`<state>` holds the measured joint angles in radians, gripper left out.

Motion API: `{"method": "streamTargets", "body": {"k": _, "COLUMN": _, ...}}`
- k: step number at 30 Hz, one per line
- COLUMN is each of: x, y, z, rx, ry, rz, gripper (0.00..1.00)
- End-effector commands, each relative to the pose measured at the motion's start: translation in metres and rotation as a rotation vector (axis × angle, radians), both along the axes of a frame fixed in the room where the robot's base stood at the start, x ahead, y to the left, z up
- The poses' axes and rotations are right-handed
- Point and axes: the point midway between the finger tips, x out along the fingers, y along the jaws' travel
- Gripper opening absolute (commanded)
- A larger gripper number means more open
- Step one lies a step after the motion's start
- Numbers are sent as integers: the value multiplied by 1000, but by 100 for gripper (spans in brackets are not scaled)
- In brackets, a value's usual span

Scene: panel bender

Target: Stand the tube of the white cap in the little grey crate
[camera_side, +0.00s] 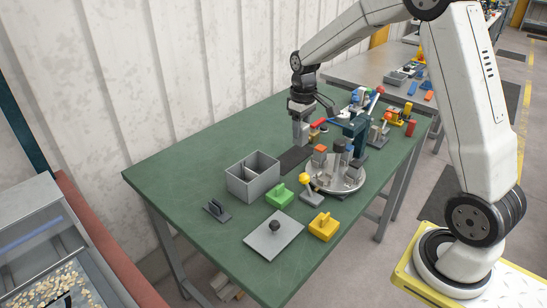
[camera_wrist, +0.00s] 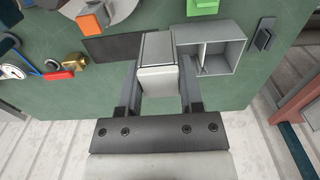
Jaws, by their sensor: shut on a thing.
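My gripper (camera_side: 301,116) is shut on a grey tube (camera_side: 300,132) and holds it roughly upright over the far part of the green table. In the wrist view the tube's white cap (camera_wrist: 158,79) faces the camera between the two fingers (camera_wrist: 159,90), with its grey body (camera_wrist: 157,46) beyond. The little grey crate (camera_side: 253,178) stands nearer the side camera, to the left of and below my gripper. A divider splits it into compartments, which look empty. In the wrist view the crate (camera_wrist: 236,50) lies just right of the tube.
A dark flat mat (camera_side: 295,160) lies beside the crate. A round turntable (camera_side: 338,187) carries several capped tubes. A green block (camera_side: 279,197), a yellow block (camera_side: 323,228), a plate with a knob (camera_side: 273,238) and a dark bracket (camera_side: 217,211) lie around the crate. Coloured clutter fills the back right.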

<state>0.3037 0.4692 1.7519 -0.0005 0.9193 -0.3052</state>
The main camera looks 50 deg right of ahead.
Motion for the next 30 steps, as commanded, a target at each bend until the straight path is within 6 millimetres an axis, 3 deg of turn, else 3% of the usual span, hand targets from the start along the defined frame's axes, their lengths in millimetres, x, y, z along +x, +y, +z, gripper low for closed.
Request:
{"method": "streamTargets", "body": {"k": 9, "x": 66, "y": 23, "z": -15, "rx": 0, "ry": 0, "rz": 3, "gripper": 0}}
{"method": "streamTargets", "body": {"k": 15, "x": 94, "y": 37, "z": -24, "rx": 0, "ry": 0, "rz": 0, "gripper": 0}}
{"method": "streamTargets", "body": {"k": 21, "x": 106, "y": 44, "z": -28, "rx": 0, "ry": -2, "rz": -1, "gripper": 0}}
{"method": "streamTargets", "body": {"k": 30, "x": 107, "y": 45, "z": -30, "rx": 0, "ry": -1, "rz": -1, "gripper": 0}}
